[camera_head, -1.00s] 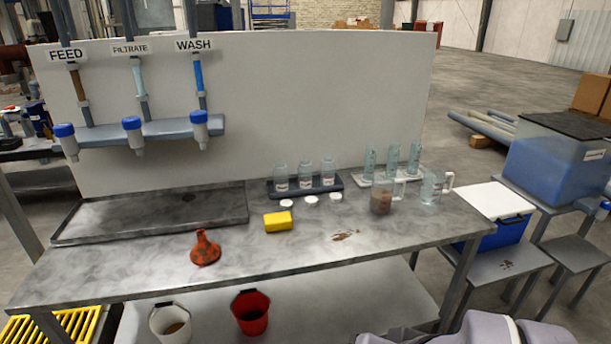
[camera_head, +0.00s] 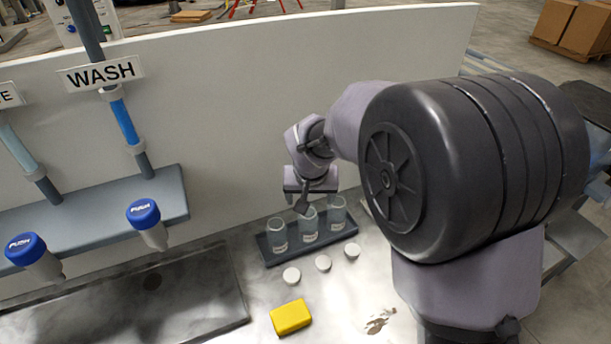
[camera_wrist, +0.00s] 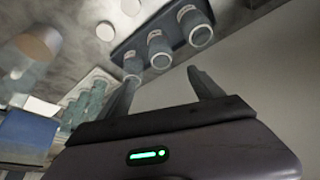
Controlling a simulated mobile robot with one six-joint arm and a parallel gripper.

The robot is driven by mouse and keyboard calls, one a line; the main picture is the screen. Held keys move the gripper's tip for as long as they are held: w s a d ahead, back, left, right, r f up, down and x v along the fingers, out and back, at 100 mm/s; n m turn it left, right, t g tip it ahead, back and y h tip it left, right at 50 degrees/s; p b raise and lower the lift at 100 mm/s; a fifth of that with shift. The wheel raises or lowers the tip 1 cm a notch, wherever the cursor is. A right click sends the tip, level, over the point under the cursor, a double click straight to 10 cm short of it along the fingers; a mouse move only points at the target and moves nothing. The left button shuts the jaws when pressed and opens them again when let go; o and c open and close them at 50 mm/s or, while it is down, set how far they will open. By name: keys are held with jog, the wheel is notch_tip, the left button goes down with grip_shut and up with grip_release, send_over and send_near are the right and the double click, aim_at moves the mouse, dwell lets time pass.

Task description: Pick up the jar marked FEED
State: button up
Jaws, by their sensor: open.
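Three clear glass jars with white labels stand in a row on a dark rack (camera_head: 268,250): a left jar (camera_head: 278,238), a middle jar (camera_head: 309,226) and a right jar (camera_head: 337,216). The label writing is too small to read, so I cannot tell which is FEED. My gripper (camera_head: 302,206) is above and behind the row, close over the middle jar in the head view. In the wrist view the open, empty fingers (camera_wrist: 160,77) point toward the jars, with the middle jar (camera_wrist: 159,50) roughly between them. Whether they touch any glass is unclear.
Three white lids (camera_head: 323,263) and a yellow sponge (camera_head: 290,317) lie in front of the rack. A white panel (camera_head: 240,110) rises behind it. Glass cylinders (camera_wrist: 88,100) stand nearby.

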aim_at(310, 214)
jog(key=b+x, duration=0.1)
jog(key=x, duration=0.2)
jog(key=b+x, duration=0.1)
jog(key=x, duration=0.3)
jog(key=s+b+x, duration=0.1)
jog(key=x, duration=0.2)
jog(key=shift+w+d+f, duration=0.15)
jog(key=shift+f, duration=0.4)
jog(key=x, duration=0.2)
jog(key=b+x, duration=0.2)
jog(key=x, duration=0.1)
jog(key=shift+w+a+f, duration=0.2)
jog(key=shift+w+a, duration=0.05)
jog(key=shift+w, duration=0.2)
jog(key=shift+r, duration=0.1)
jog(key=c, duration=1.5)
